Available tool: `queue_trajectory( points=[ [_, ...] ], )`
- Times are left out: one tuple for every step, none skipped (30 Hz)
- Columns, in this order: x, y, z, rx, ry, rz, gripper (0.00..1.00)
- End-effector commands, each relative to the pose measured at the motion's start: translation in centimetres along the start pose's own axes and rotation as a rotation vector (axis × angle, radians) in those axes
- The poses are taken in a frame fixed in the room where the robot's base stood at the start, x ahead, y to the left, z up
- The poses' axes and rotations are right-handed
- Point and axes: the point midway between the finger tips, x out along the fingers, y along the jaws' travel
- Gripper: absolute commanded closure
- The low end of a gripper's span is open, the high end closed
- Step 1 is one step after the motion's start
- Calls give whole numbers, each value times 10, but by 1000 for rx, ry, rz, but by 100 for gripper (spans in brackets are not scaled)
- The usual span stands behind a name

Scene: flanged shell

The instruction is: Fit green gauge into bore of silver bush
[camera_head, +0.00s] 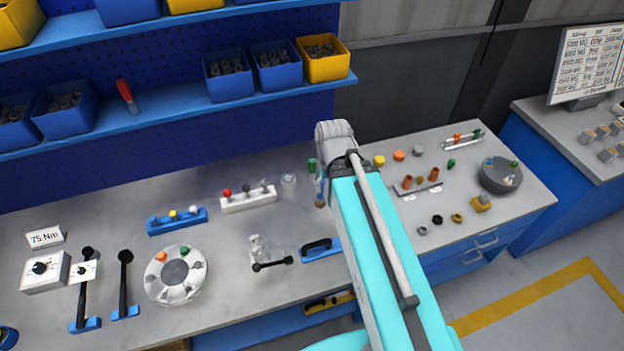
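My cyan arm reaches up from the bottom, and its grey wrist joint sits over the bench gap in the middle. My gripper is mostly hidden behind the arm, so its fingers cannot be made out. A small upright green cylinder (311,165) shows just left of the wrist; I cannot tell whether it is the gauge or is held. Another short green piece (451,163) lies on the right bench. A small silvery ring-like part (288,180) stands on the left bench, left of the wrist, and may be the bush. A grey ring (422,230) lies on the right bench.
A white rack (249,199) and a blue rack (160,225) hold small knobbed parts. A round white fixture (158,284) and black levers stand at the left. A dark grey disc (487,182) stands on the right bench. Bin shelves (180,104) overhang the back.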

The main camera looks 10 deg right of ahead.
Motion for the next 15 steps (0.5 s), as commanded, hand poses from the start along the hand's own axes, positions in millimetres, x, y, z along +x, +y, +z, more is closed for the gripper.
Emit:
queue_trajectory(
  points=[
    [20,0,0,0,0,0,30],
    [26,0,0,0,0,0,30],
    [34,0,0,-1,0,0,30],
    [40,0,0,-1,0,0,30],
    [45,0,0,-1,0,0,30],
    [53,0,0,-1,0,0,30],
    [59,-1,0,-1,0,0,30],
    [64,-1,0,-1,0,0,30],
    [72,-1,0,-1,0,0,30],
    [77,-1,0,-1,0,0,30],
    [82,-1,0,-1,0,0,30],
    [88,-1,0,-1,0,0,30],
    [93,-1,0,-1,0,0,30],
    [97,-1,0,-2,0,0,30],
    [101,-1,0,-2,0,0,30]
  ],
)
